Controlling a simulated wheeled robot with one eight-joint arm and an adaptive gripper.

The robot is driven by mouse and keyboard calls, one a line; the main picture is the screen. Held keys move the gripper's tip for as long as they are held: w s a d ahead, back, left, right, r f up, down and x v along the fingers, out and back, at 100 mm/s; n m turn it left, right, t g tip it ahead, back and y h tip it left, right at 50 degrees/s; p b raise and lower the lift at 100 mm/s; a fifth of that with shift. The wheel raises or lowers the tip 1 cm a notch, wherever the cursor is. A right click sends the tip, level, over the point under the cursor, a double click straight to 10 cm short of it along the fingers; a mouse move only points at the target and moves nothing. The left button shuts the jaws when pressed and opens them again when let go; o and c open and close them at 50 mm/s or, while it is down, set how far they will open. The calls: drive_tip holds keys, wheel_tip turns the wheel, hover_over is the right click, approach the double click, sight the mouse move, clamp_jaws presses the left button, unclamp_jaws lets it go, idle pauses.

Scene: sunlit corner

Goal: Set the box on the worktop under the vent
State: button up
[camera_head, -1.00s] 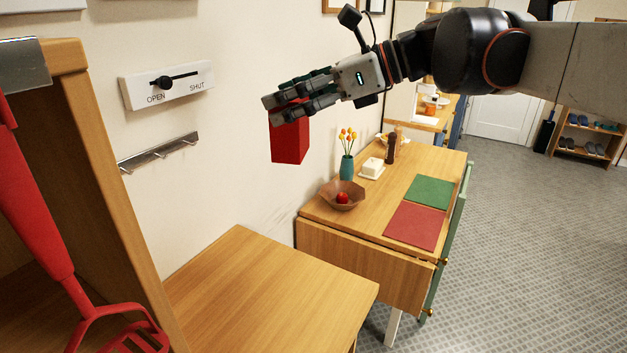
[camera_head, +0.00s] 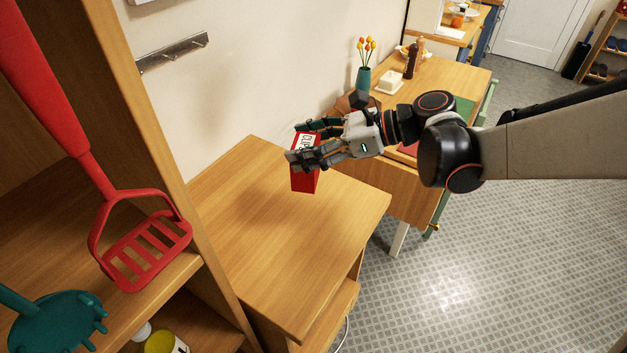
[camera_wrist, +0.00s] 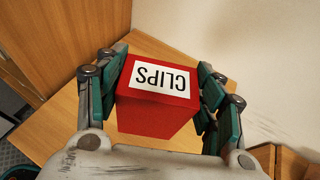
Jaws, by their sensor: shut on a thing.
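My gripper (camera_head: 316,147) is shut on a red box (camera_head: 303,179) with a white label reading CLIPS. In the wrist view the box (camera_wrist: 152,112) sits between the two fingers, its labelled face toward the camera. In the head view the gripper holds the box over the wooden worktop (camera_head: 270,245), near its right back part. The gap between box and worktop is hard to judge. The worktop also shows behind the box in the wrist view (camera_wrist: 62,123). It is bare. No vent is clearly visible now.
A wooden shelf unit stands at left, with a hanging red masher (camera_head: 147,240) and a teal utensil (camera_head: 58,320). A metal hook rail (camera_head: 172,53) is on the wall. A side table at right holds a teal vase (camera_head: 363,78), a butter dish (camera_head: 389,83) and a pepper mill (camera_head: 411,62).

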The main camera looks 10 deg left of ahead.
wheel_tip(320, 180, down, 14)
drive_tip(key=b, duration=0.4)
drive_tip(key=shift+b, duration=0.3)
drive_tip(key=shift+f, duration=0.2)
drive_tip(key=o, duration=1.2)
drive_tip(key=shift+c, duration=0.2)
drive_tip(key=p+v, duration=0.3)
drive_tip(key=v, duration=0.9)
drive_tip(key=shift+r, duration=0.15)
